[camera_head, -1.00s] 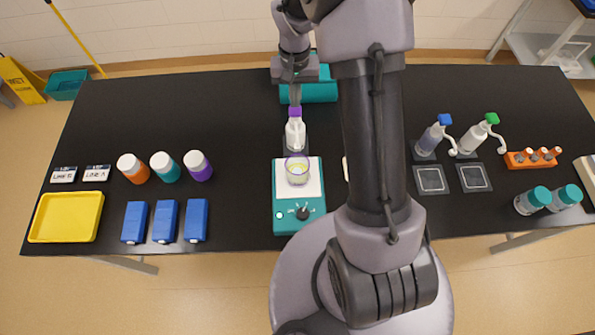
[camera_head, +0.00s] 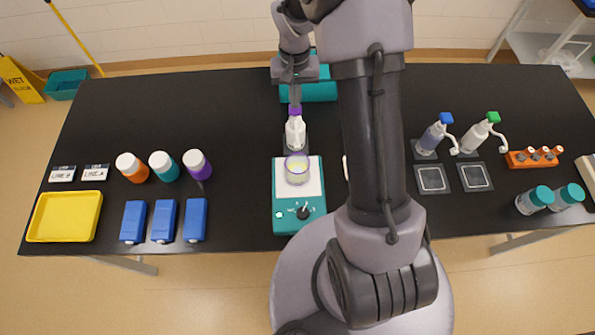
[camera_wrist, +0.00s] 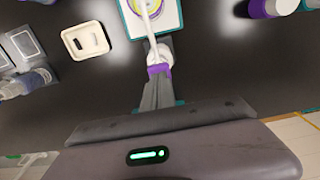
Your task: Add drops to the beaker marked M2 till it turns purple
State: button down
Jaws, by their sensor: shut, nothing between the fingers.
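A clear beaker (camera_head: 297,171) with pale yellow liquid and a purple-tinted rim stands on the white top of a teal stirrer (camera_head: 284,213). No M2 mark is legible on it. A white dispenser bottle (camera_head: 295,134) with a purple top stands just behind the stirrer; its spout reaches over the beaker in the wrist view. My gripper (camera_head: 295,103) is directly above the purple top, pointing down. In the wrist view my gripper (camera_wrist: 158,82) is shut with nothing between its fingers, its tips at the purple top (camera_wrist: 158,69); I cannot tell whether they touch it.
To the right stand blue- and green-topped dispensers (camera_head: 473,139). A small white tray (camera_wrist: 86,40) lies near the stirrer. The back left of the bench is clear.

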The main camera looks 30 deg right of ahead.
jog(key=shift+f+b, duration=0.75)
jog(key=shift+f, duration=0.25)
jog(key=shift+r+p, duration=1.05)
jog(key=shift+r, duration=0.4)
notch_tip(320, 180, up, 6)
jog(key=p, duration=0.4)
